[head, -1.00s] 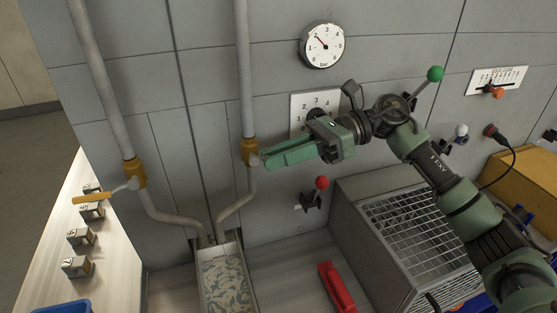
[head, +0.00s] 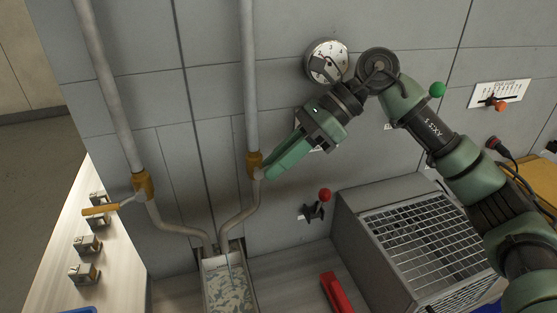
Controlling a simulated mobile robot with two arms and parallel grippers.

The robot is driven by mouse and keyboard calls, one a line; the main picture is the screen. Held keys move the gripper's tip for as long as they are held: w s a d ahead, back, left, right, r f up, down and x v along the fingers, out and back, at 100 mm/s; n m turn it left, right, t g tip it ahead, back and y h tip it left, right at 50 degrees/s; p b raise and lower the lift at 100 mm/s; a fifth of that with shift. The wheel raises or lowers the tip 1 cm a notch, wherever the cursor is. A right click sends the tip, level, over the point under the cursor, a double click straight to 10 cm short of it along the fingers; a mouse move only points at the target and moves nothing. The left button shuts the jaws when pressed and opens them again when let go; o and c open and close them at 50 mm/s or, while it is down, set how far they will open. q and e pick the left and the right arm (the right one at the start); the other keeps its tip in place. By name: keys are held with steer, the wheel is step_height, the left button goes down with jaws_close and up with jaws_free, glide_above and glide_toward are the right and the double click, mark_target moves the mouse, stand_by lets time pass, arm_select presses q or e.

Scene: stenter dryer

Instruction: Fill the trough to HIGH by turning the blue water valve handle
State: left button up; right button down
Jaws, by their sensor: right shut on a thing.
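The water valve's orange-yellow body (head: 254,164) sits on the right-hand pipe. My right gripper (head: 273,170) is shut at this valve, its green fingers slanting down to the left. The fingers hide the handle and its blue colour. The trough (head: 254,290) stands below, under the ends of both pipes. It holds a pale, patterned liquid surface, and a thin pale stream seems to fall into it from the right pipe. I cannot read a level mark on it. My left gripper is not in view.
A second yellow valve with an orange handle (head: 100,210) is on the left pipe. A round gauge (head: 322,62) is partly behind my right arm. A red-knobbed lever (head: 324,195), a wire-grille box (head: 430,240) and a red bar (head: 337,292) lie to the right of the trough.

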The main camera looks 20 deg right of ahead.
steer(key=shift+s+f, duration=0.2)
steer(key=c, duration=1.4)
jaws_free()
steer(key=shift+a, duration=0.1)
steer(key=shift+c, duration=0.2)
steer(key=shift+s+r, duration=0.1)
steer(key=shift+r, duration=0.05)
steer(key=b+v, duration=0.2)
steer(key=v, duration=0.5)
steer(key=shift+d+r, duration=0.25)
steer(key=shift+r, duration=0.05)
